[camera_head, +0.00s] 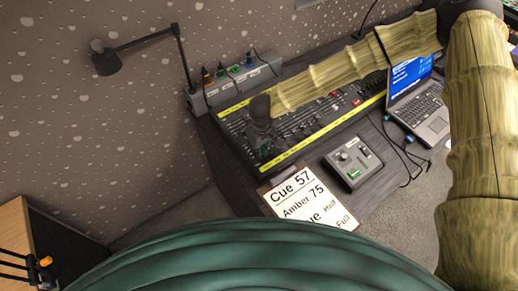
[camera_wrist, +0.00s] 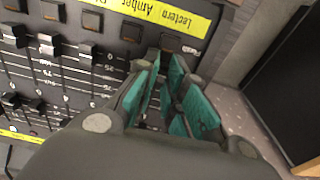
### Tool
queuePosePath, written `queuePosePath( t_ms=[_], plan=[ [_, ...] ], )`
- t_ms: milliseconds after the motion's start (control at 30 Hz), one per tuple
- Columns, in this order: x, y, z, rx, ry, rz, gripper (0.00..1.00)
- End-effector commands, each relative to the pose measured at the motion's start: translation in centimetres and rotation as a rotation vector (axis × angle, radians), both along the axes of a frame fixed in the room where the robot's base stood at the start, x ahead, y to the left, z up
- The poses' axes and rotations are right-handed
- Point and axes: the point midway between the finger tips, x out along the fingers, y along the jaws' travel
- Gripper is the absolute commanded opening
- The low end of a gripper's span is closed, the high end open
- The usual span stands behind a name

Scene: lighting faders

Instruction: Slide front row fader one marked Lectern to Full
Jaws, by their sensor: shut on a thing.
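The lighting console (camera_head: 300,112) stands on the desk, with yellow label strips along its long edges. In the wrist view a yellow strip (camera_wrist: 205,12) carries the word Lectern, upside down, at its right end, beside Amber. My gripper (camera_head: 263,142) is down at the left end of the console in the head view. In the wrist view my gripper (camera_wrist: 163,70), with teal pads, is over the end column by the Lectern label. It is shut on a fader cap that the fingers hide. The Lectern fader's exact height on its scale cannot be seen.
Other dark fader caps (camera_wrist: 52,43) stand close to the left of my fingers. A cue sheet (camera_head: 305,202), a small control box (camera_head: 353,162) and a laptop (camera_head: 420,105) are near the console. A desk lamp (camera_head: 107,60) is at the back left.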

Motion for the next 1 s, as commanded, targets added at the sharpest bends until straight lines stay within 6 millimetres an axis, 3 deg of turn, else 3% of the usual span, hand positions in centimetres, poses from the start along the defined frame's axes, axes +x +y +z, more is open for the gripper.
queuePosePath(
  t_ms=[1000],
  plan=[
    [3.0,2.2,0.4,-0.001,-0.001,0.000,0.02]
  ],
)
